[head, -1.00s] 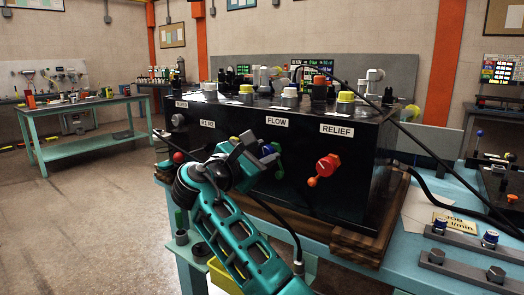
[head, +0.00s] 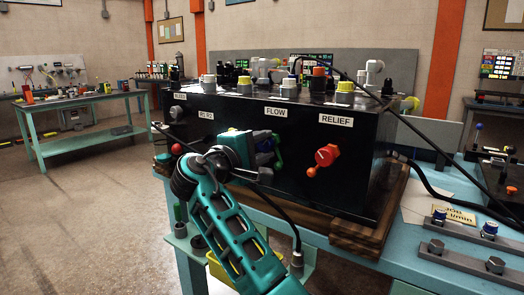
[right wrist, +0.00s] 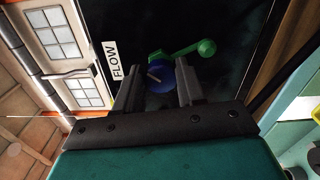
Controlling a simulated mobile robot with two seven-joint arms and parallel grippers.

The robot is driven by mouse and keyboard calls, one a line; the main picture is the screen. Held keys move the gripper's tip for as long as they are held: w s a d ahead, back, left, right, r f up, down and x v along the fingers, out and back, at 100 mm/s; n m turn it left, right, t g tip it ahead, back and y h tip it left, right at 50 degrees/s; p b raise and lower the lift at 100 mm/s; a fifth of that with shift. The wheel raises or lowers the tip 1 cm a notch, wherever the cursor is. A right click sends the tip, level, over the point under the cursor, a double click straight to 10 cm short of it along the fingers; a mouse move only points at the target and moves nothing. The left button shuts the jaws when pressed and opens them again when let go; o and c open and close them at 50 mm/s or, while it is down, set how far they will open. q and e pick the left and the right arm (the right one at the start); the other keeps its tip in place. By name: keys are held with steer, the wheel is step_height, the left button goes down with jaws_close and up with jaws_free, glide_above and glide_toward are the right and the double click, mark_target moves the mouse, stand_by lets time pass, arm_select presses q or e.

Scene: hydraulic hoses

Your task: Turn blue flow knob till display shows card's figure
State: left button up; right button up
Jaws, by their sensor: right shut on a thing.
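The blue flow knob (right wrist: 160,77) is on the black front panel beneath the FLOW label (head: 277,112). My right gripper (right wrist: 160,84) has one finger on each side of the knob and is shut on it. In the head view the right gripper (head: 264,152) mostly hides the knob. A green lever (right wrist: 195,49) sticks out from behind the knob. The yellow job card (head: 454,214) lies on the bench at the right; its figure is too small to read. A lit display (head: 312,62) at the back is partly hidden by fittings and unreadable here. My left gripper is not in view.
A red relief knob (head: 324,157) sits on the panel right of my gripper. A red ball (head: 177,149) is at the panel's left. Hose fittings crowd the box top, and a black hose runs to the right. Metal bars with bolts (head: 460,253) lie on the front bench.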

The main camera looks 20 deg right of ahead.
steer(key=m, duration=0.1)
steer(key=m+b, duration=0.1)
steer(key=m, duration=0.1)
steer(key=shift+f, duration=0.3)
steer(key=shift+m+b, duration=0.9)
steer(key=shift+m, duration=0.2)
steer(key=shift+m+b, duration=0.3)
steer(key=shift+m, duration=0.3)
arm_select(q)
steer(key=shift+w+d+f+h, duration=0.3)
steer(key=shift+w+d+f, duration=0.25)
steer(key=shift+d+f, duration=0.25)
arm_select(e)
steer(key=shift+m, duration=0.5)
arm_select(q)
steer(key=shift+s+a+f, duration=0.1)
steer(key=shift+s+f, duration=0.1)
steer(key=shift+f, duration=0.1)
arm_select(e)
steer(key=o, duration=1)
steer(key=shift+r, duration=0.1)
steer(key=shift+o, duration=0.2)
